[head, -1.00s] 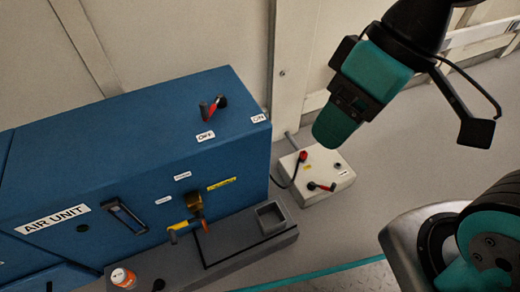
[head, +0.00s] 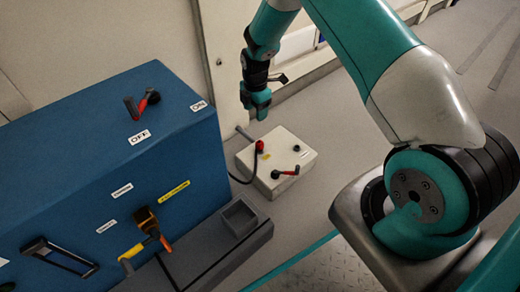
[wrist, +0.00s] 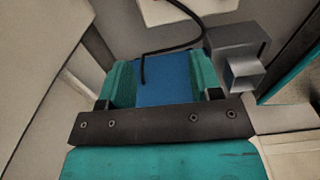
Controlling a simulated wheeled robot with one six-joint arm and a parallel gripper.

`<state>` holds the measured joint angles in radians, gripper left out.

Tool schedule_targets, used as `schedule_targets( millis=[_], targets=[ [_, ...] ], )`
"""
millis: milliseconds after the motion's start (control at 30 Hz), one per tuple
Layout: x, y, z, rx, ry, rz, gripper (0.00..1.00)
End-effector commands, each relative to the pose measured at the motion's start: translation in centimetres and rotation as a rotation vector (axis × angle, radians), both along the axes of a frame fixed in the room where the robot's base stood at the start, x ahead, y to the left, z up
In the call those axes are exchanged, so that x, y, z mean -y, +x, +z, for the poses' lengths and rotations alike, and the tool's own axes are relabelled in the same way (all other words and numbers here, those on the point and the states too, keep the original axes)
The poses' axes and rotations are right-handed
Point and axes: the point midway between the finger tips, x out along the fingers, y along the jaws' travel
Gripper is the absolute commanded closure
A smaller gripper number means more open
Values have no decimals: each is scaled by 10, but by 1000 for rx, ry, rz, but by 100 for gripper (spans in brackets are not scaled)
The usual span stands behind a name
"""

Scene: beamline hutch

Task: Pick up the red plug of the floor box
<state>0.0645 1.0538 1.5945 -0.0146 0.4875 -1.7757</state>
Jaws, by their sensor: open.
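The floor box (head: 296,151) is a pale box on the floor, right of the blue unit. Its red plug (head: 260,146) stands at the box's back left part, with a black cable looping down on the left. My gripper (head: 257,112) points down just above and behind the plug, apart from it. In the wrist view the gripper (wrist: 161,72) is open, with teal fingers at either side and no object held between them. That view shows only a corner of the floor box (wrist: 185,10) and a black cable (wrist: 188,48); the red plug is not visible there.
The blue air unit (head: 90,140) stands left, with a red-black handle (head: 142,103) on top. A grey ledge with a square tray (head: 238,217) runs along its front. A red-black lever (head: 286,173) sits on the floor box. The pale wall is close behind my gripper.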

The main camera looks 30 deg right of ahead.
Motion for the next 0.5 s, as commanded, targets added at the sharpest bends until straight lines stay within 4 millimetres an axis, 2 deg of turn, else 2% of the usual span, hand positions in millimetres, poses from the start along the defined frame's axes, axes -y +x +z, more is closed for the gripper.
schedule_targets(
  millis=[33, 133, 500],
  targets=[
    [5, 0, -13, -4, -6, 19, 42],
    [10, 1, -31, -7, -12, 44, 42],
    [11, 1, -114, -7, -12, 46, 42]
  ],
)
